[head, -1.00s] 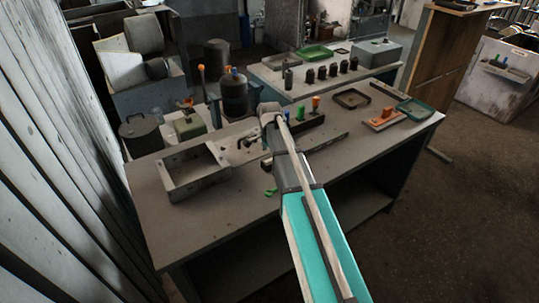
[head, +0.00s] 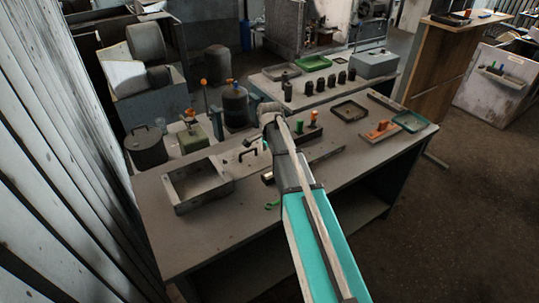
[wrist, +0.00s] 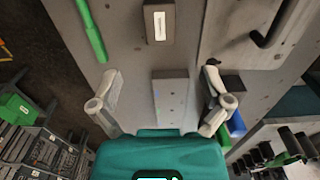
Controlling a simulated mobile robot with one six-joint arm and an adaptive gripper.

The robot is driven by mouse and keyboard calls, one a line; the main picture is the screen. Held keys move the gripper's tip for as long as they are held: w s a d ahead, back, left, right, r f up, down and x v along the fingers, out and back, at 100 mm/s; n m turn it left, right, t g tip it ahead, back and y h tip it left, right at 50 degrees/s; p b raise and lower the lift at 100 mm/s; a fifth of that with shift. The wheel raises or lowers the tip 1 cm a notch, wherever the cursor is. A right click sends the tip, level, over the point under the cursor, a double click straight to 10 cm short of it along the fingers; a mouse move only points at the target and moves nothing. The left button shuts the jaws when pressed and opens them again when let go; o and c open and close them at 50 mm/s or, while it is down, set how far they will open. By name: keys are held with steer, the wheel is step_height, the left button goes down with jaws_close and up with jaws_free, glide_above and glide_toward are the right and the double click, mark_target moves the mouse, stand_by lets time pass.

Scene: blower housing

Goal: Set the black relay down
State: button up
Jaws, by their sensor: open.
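A small dark block with a white label, which looks like the black relay (wrist: 159,24), lies on the grey table at the top of the wrist view. In the head view a dark block (head: 267,178) shows just left of my arm, likely the same one. My gripper (wrist: 162,88) is open, its two fingers spread wide with nothing held between them. The block is beyond the fingertips, apart from them. A grey plate with small holes (wrist: 171,97) appears between the fingers. In the head view my arm hides the fingers.
A bright green rod (wrist: 91,30) lies left of the block. A grey open box (head: 200,188) stands at the table's left. A dark holder with coloured pegs (head: 312,132), a dark tray (head: 350,111) and a green tray (head: 410,122) are to the right. The table front (head: 215,240) is clear.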

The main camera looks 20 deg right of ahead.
steer(key=shift+r, duration=0.25)
stand_by(0.6)
steer(key=s+a+n, duration=0.3)
steer(key=s+n, duration=0.4)
steer(key=s, duration=0.4)
steer(key=s+a+n, duration=0.4)
steer(key=s+n, duration=0.3)
steer(key=s, duration=0.4)
steer(key=shift+n, duration=0.4)
